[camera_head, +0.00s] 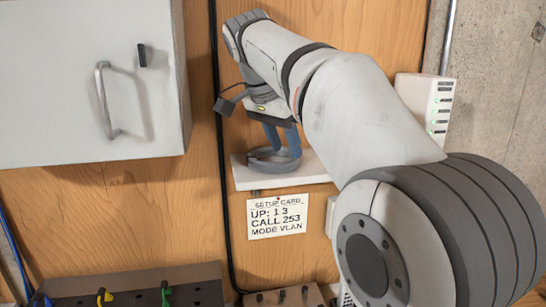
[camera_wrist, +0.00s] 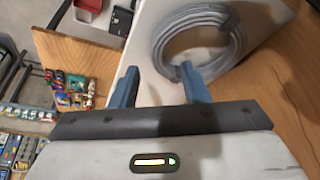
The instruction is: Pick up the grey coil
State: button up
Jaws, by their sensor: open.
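The grey coil (camera_head: 270,163) lies on a small white shelf (camera_head: 300,176) on the wooden panel in the head view. In the wrist view the coil (camera_wrist: 237,42) is a round bundle of grey cable on the white shelf (camera_wrist: 152,88), just beyond the fingertips. My gripper (camera_head: 285,150) is at the shelf, its blue fingers pointing down at the coil and covering part of it. In the wrist view my gripper (camera_wrist: 160,72) has its two blue fingers apart. The right fingertip overlaps the coil's near edge; I cannot tell whether they touch.
A white cabinet (camera_head: 60,75) with a handle juts out at left. A black cable (camera_head: 220,170) runs down the panel beside the shelf. A setup card (camera_head: 277,215) hangs below the shelf. A white device (camera_head: 428,105) with green lights is at right. Dark boxes (camera_head: 135,290) stand below.

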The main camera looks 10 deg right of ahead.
aim_at(290, 160)
jog(key=shift+x, duration=1.65)
jog(key=shift+s, duration=0.1)
jog(key=shift+c, duration=0.4)
grip_shut()
